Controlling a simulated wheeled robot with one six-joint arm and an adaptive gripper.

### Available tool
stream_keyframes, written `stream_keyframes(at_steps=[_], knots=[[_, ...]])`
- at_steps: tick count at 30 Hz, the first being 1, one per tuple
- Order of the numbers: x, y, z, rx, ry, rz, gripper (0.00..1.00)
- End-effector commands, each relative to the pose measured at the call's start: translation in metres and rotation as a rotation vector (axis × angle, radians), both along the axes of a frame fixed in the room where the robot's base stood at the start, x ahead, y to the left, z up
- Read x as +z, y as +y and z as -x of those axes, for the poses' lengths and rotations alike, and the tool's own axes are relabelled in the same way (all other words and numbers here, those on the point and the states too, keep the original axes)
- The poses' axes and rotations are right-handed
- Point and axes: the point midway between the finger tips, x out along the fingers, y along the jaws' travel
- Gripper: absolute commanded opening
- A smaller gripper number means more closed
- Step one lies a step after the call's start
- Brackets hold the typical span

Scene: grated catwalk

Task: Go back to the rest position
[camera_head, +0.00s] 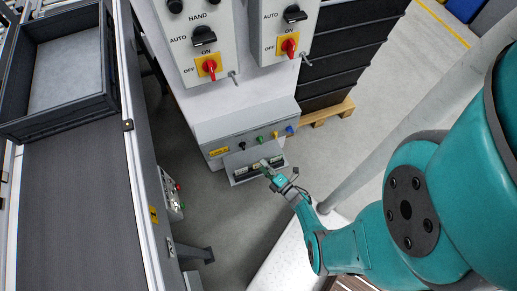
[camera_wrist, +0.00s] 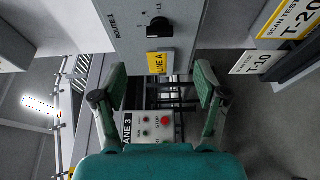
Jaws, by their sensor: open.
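My gripper (camera_head: 271,174) is at the end of my teal arm, in the middle of the head view, in front of a low grey panel. In the wrist view my gripper (camera_wrist: 161,84) shows two fingers spread wide apart with nothing between them. Beyond the fingers are a grey box with a black rotary switch (camera_wrist: 159,27) and a yellow "LINE A" label (camera_wrist: 160,63). The gap between the gripper and the panel cannot be told exactly.
Two switch cabinets with red rotary handles (camera_head: 210,66) stand at the top. The low panel (camera_head: 240,130) has coloured knobs. A conveyor (camera_head: 75,215) with a dark crate (camera_head: 110,72) runs along the left. A light pole (camera_head: 400,125) passes near my arm. Grey floor (camera_head: 225,225) is open between.

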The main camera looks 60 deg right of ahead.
Motion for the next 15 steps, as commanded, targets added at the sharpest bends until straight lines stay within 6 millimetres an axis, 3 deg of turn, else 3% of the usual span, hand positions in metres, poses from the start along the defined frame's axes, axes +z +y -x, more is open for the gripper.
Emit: stream_keyframes(at_steps=[15], knots=[[-0.0001, 0.0018, 0.0072, 0.0, 0.001, -0.001, 0.73]])
